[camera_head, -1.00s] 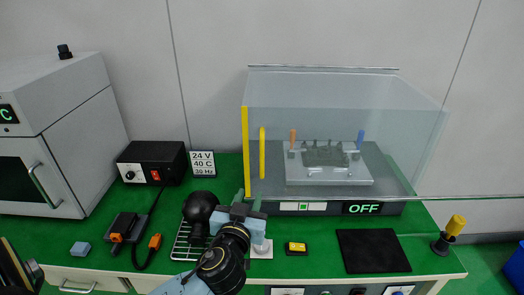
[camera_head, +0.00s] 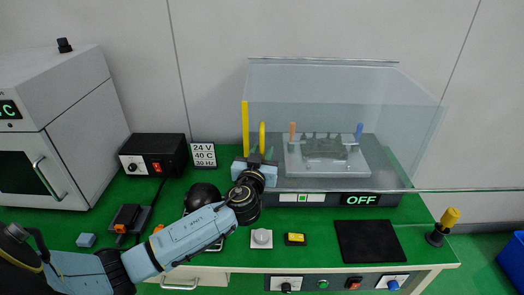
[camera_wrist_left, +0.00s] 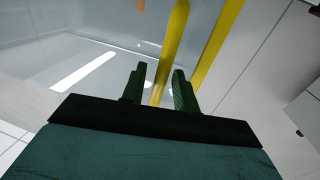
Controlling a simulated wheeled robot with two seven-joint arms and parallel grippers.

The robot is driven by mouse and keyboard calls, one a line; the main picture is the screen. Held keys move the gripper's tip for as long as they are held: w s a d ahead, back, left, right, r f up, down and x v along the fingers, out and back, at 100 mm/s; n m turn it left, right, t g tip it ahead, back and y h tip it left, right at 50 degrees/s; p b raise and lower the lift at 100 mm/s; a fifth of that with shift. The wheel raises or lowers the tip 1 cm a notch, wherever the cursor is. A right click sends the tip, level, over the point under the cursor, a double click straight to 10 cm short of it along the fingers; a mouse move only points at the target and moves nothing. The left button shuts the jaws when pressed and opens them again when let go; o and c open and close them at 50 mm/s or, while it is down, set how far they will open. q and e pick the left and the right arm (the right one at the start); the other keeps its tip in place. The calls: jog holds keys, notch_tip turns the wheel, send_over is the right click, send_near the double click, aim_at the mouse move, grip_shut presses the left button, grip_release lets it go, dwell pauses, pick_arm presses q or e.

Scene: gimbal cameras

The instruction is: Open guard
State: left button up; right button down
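The guard (camera_head: 345,90) is a clear box over a grey fixture (camera_head: 325,155) at the back right of the bench. Its front looks closed. A yellow upright handle (camera_head: 262,138) stands on its left part, beside a yellow edge strip (camera_head: 245,125). My left gripper (camera_head: 256,157) is at the lower end of the handle. In the left wrist view, its two fingers (camera_wrist_left: 160,88) are apart, and the yellow handle (camera_wrist_left: 173,45) shows in the gap between them. I cannot tell whether they touch it. My right gripper is not in view.
A black power box (camera_head: 153,154), a sign (camera_head: 203,155) and a white oven (camera_head: 55,130) stand to the left. A white round-topped device (camera_head: 262,238), a yellow-black block (camera_head: 295,239) and a black mat (camera_head: 370,241) lie in front. An OFF display (camera_head: 361,199) sits below the guard.

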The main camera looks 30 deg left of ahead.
pick_arm(q)
jog(key=shift+w, duration=0.15)
grip_shut()
dwell(0.4)
